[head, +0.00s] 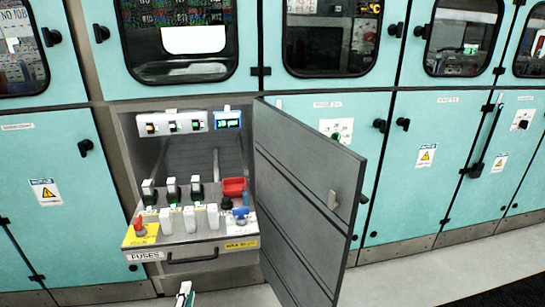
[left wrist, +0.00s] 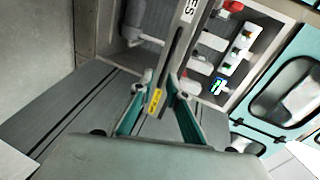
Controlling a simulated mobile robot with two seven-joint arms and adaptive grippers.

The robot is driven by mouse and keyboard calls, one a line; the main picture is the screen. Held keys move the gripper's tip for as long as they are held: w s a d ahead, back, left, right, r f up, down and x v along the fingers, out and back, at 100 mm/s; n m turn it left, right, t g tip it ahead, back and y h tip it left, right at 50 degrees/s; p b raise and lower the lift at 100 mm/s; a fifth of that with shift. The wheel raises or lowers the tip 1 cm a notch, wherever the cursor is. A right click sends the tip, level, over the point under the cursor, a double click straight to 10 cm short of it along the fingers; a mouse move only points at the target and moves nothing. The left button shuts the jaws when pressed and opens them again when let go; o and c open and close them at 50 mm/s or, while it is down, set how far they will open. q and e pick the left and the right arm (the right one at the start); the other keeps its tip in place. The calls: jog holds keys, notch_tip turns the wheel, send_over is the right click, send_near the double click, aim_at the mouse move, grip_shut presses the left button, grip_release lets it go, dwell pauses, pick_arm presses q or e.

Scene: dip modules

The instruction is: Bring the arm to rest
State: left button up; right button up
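My left gripper (head: 185,294) shows at the bottom edge of the head view, in front of and below the pulled-out drawer marked FUSES (head: 146,256). Only its tip shows there. In the left wrist view its two teal fingers (left wrist: 158,88) stand apart, and I see nothing held between them. The drawer's front edge and yellow label (left wrist: 155,101) show behind the fingers; I cannot tell the exact gap. My right gripper is in neither view.
The grey cabinet door (head: 305,200) stands open to the right of the drawer. The drawer holds several white fuses (head: 190,220), black-and-green modules (head: 172,190) and a red bin (head: 234,187). Teal cabinets (head: 425,165) line the wall. Floor (head: 420,275) is clear at the lower right.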

pick_arm(q)
jog(key=s+d+f+n+g+h+p, duration=0.1)
jog(key=s+d+n+h+p, duration=0.1)
jog(key=s, duration=0.6)
jog(key=s+d+f+n+g+h+p, duration=0.1)
jog(key=s+d+f+n+h+p, duration=0.1)
jog(key=s, duration=0.6)
jog(key=s+d+f+n+g+h+p, duration=0.1)
jog(key=s+d+n+g+h+p, duration=0.1)
jog(key=s, duration=0.6)
jog(key=d+n+p, duration=0.1)
jog(key=n+p, duration=0.1)
jog(key=n, duration=0.1)
jog(key=shift+s+d+f+n, duration=0.15)
jog(key=shift+s+f+n, duration=0.1)
jog(key=shift+n, duration=0.15)
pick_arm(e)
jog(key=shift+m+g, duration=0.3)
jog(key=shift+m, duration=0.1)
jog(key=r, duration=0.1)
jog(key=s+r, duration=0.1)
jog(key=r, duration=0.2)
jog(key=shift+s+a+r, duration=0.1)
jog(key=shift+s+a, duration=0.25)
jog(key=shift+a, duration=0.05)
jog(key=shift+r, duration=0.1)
